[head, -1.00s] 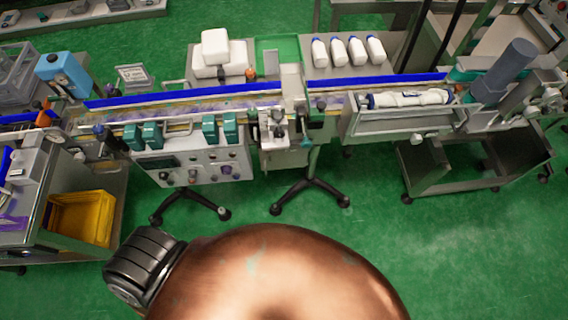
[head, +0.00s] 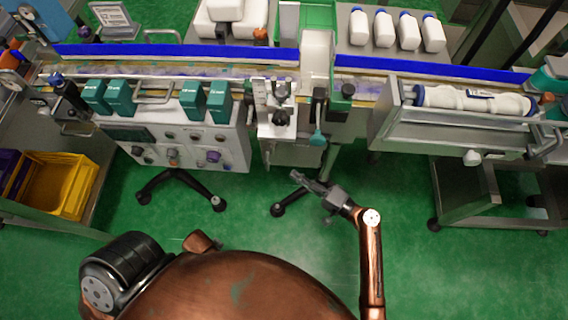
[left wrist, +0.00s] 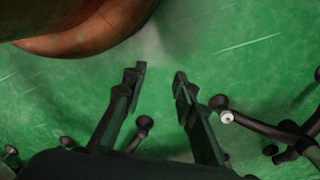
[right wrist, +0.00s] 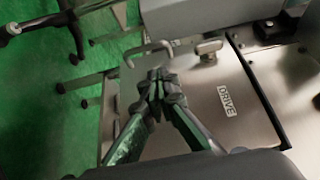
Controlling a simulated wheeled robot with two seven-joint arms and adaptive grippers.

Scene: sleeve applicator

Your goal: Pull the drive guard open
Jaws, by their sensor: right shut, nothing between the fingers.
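The drive guard (right wrist: 208,118) shows in the right wrist view as a flat steel panel with a "DRIVE" label. A bent bar handle (right wrist: 150,50) and a latch-like knob (right wrist: 209,46) lie at its far side. My right gripper (right wrist: 160,76) is shut and empty, its fingertips in front of the panel just below the handle in the picture; I cannot tell whether they touch. In the head view my right gripper (head: 308,182) is over the floor in front of the line. My left gripper (left wrist: 160,72) is open and empty above the floor; its fingers are hidden in the head view.
The conveyor line with a blue rail (head: 180,50) runs across the back. A control box (head: 185,145) stands left of centre and a steel trough with a white roller (head: 470,101) at right. A yellow bin (head: 75,190) is at left. Caster legs (head: 180,185) stand on the green floor.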

